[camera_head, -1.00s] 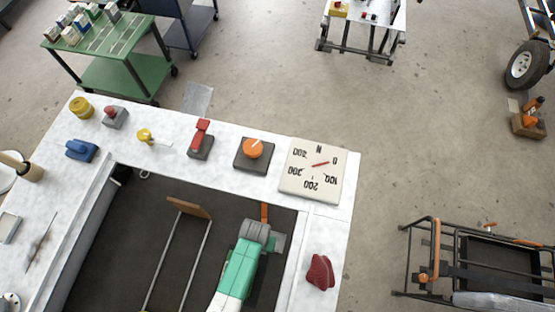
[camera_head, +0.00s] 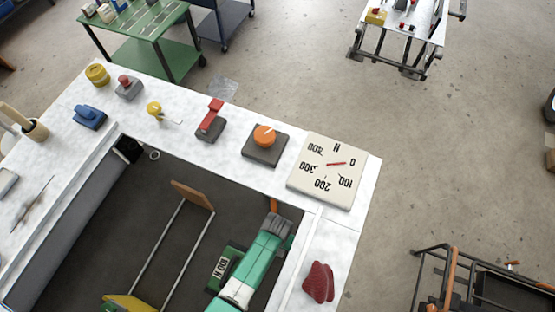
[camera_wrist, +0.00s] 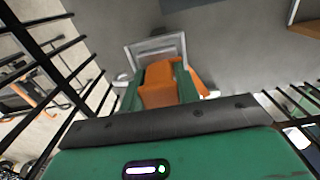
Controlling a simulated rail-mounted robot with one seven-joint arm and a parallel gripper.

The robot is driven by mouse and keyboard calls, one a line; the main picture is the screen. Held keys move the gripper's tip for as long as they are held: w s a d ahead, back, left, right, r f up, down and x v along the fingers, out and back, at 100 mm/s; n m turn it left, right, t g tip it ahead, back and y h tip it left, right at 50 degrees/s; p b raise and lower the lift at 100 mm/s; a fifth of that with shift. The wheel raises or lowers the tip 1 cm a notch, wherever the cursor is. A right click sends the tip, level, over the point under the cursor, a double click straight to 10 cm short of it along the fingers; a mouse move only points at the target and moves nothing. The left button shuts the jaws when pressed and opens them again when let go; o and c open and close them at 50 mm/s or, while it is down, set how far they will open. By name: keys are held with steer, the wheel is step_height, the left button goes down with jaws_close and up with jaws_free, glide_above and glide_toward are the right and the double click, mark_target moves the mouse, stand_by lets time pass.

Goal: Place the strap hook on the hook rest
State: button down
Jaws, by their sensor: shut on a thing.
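My gripper (camera_wrist: 160,80) has its green fingers closed on an orange piece (camera_wrist: 158,90), which appears to be the strap hook. A grey frame (camera_wrist: 155,46) shows just beyond it. In the head view my gripper (camera_head: 278,226) is over the dark recess, near its right wall, and a small bit of orange shows beyond its tip. The held piece is mostly hidden there. A green block (camera_head: 232,257) with a white label sits left of my arm and is partly covered by it. The label seems to begin with H; I cannot tell whether this is the hook rest.
A white bench surrounds the recess. A dial plate (camera_head: 326,171), an orange knob (camera_head: 265,136) and a red lever (camera_head: 213,117) stand on the back rim. A red ribbed piece (camera_head: 318,282) is on the right rim. A wooden block (camera_head: 192,195) with two rods is inside the recess.

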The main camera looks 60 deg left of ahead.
steer(key=c, duration=0.7)
jaws_free()
steer(key=shift+r, duration=0.15)
step_height(320, 180, up, 12)
steer(key=shift+f+p, duration=0.1)
steer(key=shift+p, duration=0.95)
steer(key=shift+s, duration=0.1)
